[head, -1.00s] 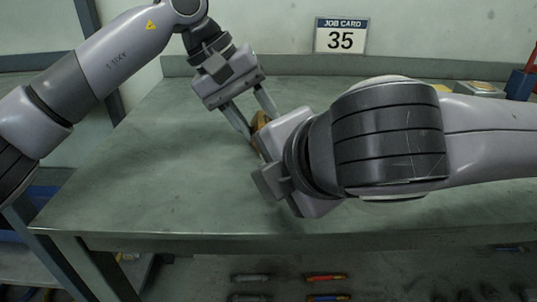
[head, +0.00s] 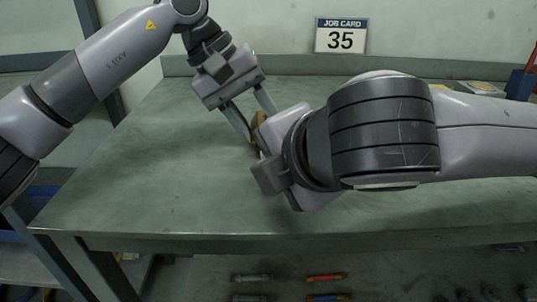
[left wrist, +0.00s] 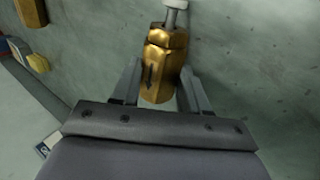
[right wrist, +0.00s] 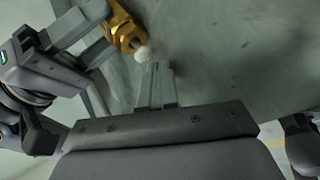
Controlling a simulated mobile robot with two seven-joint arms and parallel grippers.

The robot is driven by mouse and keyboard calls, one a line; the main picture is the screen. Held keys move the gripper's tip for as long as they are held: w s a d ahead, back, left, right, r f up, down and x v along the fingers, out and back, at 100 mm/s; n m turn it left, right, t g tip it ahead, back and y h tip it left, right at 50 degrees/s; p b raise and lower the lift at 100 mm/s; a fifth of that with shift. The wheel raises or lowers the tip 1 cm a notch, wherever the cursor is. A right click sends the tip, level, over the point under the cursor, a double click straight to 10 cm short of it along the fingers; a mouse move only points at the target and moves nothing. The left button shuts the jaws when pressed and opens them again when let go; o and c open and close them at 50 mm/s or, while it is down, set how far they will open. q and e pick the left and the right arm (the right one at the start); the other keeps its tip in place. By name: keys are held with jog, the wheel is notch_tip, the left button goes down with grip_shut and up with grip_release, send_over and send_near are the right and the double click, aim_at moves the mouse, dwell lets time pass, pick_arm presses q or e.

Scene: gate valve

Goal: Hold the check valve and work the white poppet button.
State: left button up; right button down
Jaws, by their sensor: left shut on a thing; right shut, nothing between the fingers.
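The brass check valve (left wrist: 163,55) has a hex body with a dark arrow mark. My left gripper (left wrist: 158,92) is shut on it, one finger on each side, and it also shows in the head view (head: 259,122), held over the bench. The white poppet button (right wrist: 141,54) sticks out of the valve's end (right wrist: 122,30) on a grey stem (left wrist: 171,18). My right gripper (right wrist: 159,66) is shut and empty, its fingertips close beside the button. I cannot tell whether they touch it. In the head view my right wrist hides those fingertips and the button.
The green-grey bench top (head: 150,170) is clear at the left and front. A job card sign reading 35 (head: 341,36) stands at the back. A flat box (head: 481,88) and a red item (head: 520,85) sit at the back right. Several coloured items lie below the bench front.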

jog(key=shift+w, duration=0.7)
dwell(1.1)
jog(key=shift+s, duration=1.15)
jog(key=shift+s, duration=0.1)
jog(key=shift+s+d, duration=0.2)
jog(key=shift+s, duration=2.2)
pick_arm(q)
jog(key=o, duration=1.2)
jog(key=shift+o, duration=0.2)
